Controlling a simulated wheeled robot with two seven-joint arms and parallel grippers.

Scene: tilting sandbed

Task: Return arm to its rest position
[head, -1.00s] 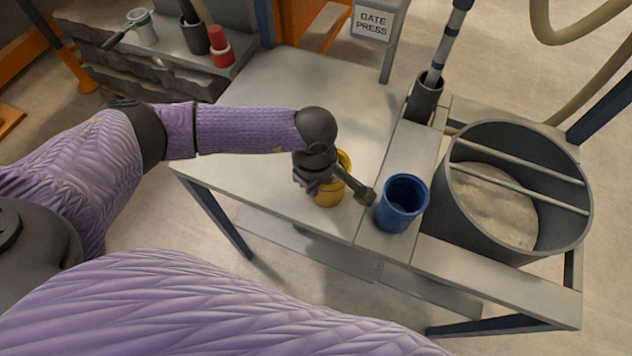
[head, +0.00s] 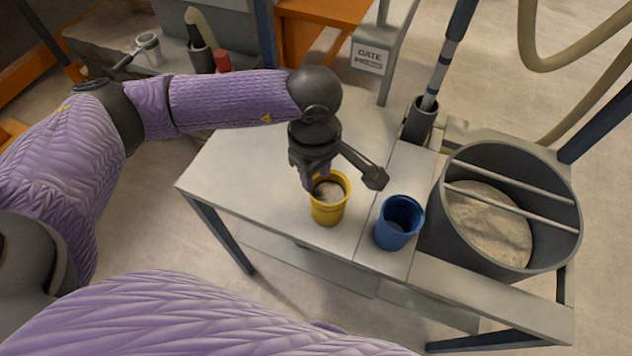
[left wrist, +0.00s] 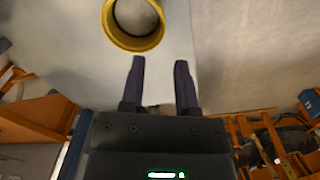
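My left gripper (head: 314,180) hangs above and behind the yellow cup (head: 326,213) on the pale table. In the left wrist view its two fingers (left wrist: 160,64) are apart with nothing between them. The yellow cup (left wrist: 114,32) shows there beyond the fingertips, clear of them. The cup stands upright and holds greyish, sand-like material. My left arm reaches in from the left, bent, with its forearm over the table's back edge. My right arm crosses the bottom of the head view, and its gripper is out of the picture.
A blue cup (head: 392,238) stands right of the yellow one. A large grey drum (head: 470,262) with two bars holds sand at the right. A dark holder (head: 418,128) with a striped rod and a GATE PRESS sign (head: 369,58) stand behind. The table's left part (head: 235,170) is clear.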

